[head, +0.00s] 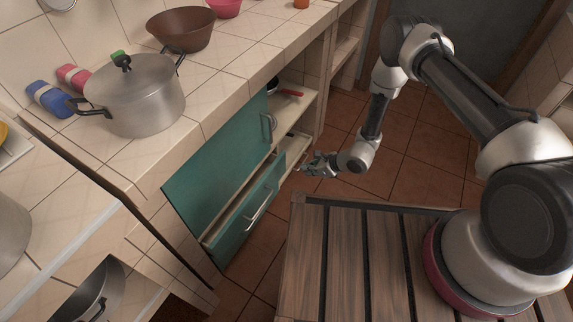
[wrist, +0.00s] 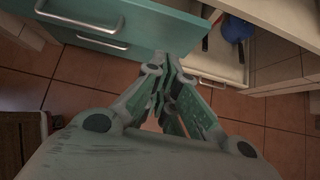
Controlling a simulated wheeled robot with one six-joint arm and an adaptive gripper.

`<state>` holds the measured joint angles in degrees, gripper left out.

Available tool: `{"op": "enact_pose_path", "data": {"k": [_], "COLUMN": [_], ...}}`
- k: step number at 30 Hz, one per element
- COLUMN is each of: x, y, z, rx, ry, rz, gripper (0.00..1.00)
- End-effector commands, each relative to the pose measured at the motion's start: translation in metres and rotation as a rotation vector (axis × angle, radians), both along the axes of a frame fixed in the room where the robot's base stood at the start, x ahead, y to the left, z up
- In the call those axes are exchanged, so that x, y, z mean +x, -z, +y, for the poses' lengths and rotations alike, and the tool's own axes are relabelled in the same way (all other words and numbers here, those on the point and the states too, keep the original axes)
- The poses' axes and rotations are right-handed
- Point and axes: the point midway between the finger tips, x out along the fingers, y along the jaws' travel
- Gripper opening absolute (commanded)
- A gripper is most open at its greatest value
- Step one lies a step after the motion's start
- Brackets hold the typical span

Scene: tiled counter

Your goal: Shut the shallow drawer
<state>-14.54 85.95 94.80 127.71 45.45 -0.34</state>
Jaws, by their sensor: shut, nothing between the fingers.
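A green-fronted drawer (head: 238,222) with a metal bar handle is pulled out below the counter, its pale inside showing as a narrow strip. Its green front (wrist: 150,22) also crosses the top of the wrist view. A second, pale drawer (wrist: 232,68) stands open to its right in the wrist view, with a metal handle and utensils inside. Which of them is called shallow I cannot tell. My gripper (head: 304,168) is shut and empty, just right of the green drawer. In the wrist view its fingertips (wrist: 169,60) point at the area between both drawers; contact is unclear.
A green panel (head: 222,165) with a handle is above the green drawer. Open shelves (head: 300,108) lie to its right. A pot (head: 135,95) and a brown bowl (head: 182,30) stand on the tiled counter. The tiled floor (head: 400,150) beyond my gripper is clear.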

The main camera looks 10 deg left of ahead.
Motion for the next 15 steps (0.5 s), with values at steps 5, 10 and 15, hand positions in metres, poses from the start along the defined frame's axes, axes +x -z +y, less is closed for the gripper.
{"op": "enact_pose_path", "data": {"k": [5, 10, 15], "x": [0.004, 0.012, 0.022], "y": [0.012, 0.036, 0.062], "z": [0.011, 0.034, 0.058], "rx": [-0.003, -0.003, -0.002], "ry": [-0.010, -0.011, -0.011], "rz": [-0.007, -0.008, -0.007], "gripper": [0.00, 0.00, 0.00]}}
